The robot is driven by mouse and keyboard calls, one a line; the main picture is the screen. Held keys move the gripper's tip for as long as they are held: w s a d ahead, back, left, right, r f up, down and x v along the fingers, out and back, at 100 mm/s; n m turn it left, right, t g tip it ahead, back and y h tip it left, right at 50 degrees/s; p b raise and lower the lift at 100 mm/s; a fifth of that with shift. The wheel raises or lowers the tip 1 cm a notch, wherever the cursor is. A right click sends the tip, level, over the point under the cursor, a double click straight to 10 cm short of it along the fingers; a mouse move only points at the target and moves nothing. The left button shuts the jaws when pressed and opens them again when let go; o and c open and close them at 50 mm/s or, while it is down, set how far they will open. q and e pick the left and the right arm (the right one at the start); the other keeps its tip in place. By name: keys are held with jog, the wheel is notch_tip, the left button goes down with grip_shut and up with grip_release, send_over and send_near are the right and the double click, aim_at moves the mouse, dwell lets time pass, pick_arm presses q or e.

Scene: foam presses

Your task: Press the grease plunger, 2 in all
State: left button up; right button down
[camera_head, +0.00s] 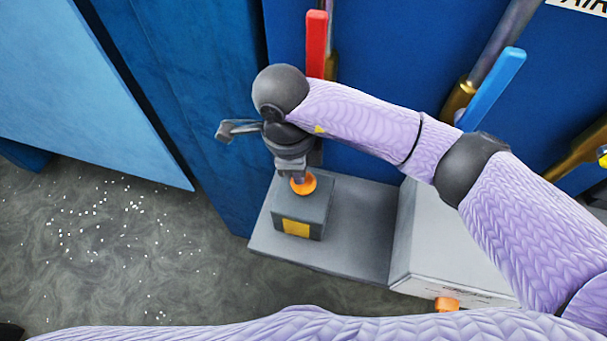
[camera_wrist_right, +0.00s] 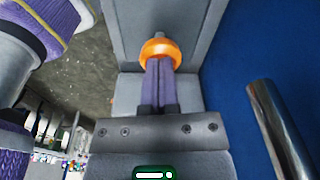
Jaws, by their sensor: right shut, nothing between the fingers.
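The grease plunger appears to be the orange round knob (camera_head: 304,184) on a small dark grey box (camera_head: 316,208) with a yellow label. The box stands on a grey shelf. My right gripper (camera_head: 298,177) is above the knob, pointing down, with its fingers shut and empty. In the right wrist view the shut fingertips (camera_wrist_right: 160,62) overlap the orange knob (camera_wrist_right: 160,47). They are at or very close to its top; I cannot tell whether they touch or press it. My left gripper is out of view.
Red (camera_head: 317,42) and blue (camera_head: 492,88) lever handles stand on brass valves behind my right arm. A light grey box (camera_head: 425,262) sits right of the shelf (camera_head: 345,250). White bits lie scattered on the grey floor (camera_head: 110,235) at left.

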notch_tip(320, 180, down, 3)
jog(key=shift+r+b, duration=0.1)
jog(key=shift+b, duration=0.7)
jog(key=shift+r, duration=0.2)
jog(key=a, duration=0.2)
jog(key=a+r, duration=0.1)
jog(key=shift+w+a, duration=0.1)
jog(key=shift+w, duration=0.15)
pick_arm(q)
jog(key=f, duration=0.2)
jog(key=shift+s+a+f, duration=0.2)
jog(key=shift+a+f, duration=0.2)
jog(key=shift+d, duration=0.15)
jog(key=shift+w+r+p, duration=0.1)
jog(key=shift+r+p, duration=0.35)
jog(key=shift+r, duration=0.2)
pick_arm(e)
notch_tip(320, 180, up, 10)
jog(key=shift+a, duration=0.35)
jog(key=shift+f, duration=0.1)
